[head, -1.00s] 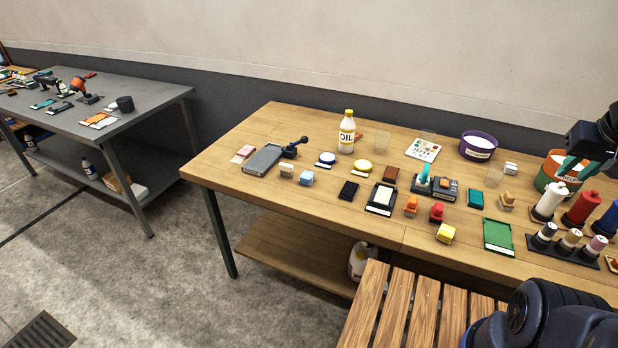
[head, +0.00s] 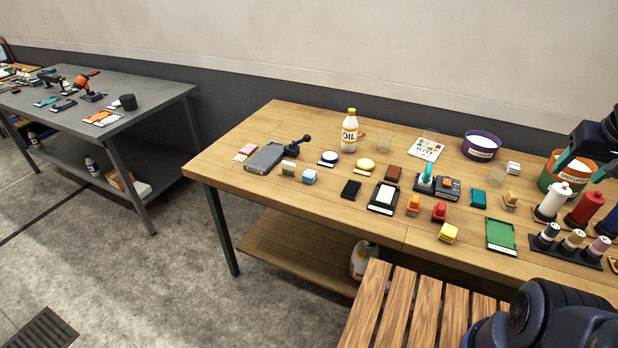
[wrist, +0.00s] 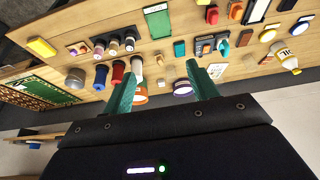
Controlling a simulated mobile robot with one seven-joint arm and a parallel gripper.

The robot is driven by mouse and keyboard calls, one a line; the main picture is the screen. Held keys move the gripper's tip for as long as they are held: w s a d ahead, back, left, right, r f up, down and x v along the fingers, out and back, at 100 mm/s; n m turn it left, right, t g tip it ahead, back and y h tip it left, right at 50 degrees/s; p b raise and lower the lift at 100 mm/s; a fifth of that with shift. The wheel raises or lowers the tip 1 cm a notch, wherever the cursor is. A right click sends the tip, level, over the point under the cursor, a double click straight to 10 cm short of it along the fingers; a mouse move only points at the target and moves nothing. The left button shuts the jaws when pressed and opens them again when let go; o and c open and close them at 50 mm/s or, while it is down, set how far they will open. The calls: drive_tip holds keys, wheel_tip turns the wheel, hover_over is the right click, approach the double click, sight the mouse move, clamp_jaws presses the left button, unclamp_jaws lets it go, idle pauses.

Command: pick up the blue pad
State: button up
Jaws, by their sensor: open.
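Several small flat pads lie on the wooden table (head: 262,128). A teal pad (head: 478,198) lies further right and also shows in the wrist view (wrist: 179,48). I cannot tell for sure which is the blue pad; the navy one looks likeliest. My gripper (head: 580,170) is open and empty above the right side of the table, well away from the navy pad. Its teal fingers show apart in the wrist view (wrist: 160,72).
An oil bottle (head: 349,131) and a purple bowl (head: 481,146) stand toward the back. Spools, a green-orange tub (head: 566,176) and small jars crowd the right end. A slatted wooden bench (head: 408,312) stands in front.

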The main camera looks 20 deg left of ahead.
drive_tip(key=shift+o, duration=0.9)
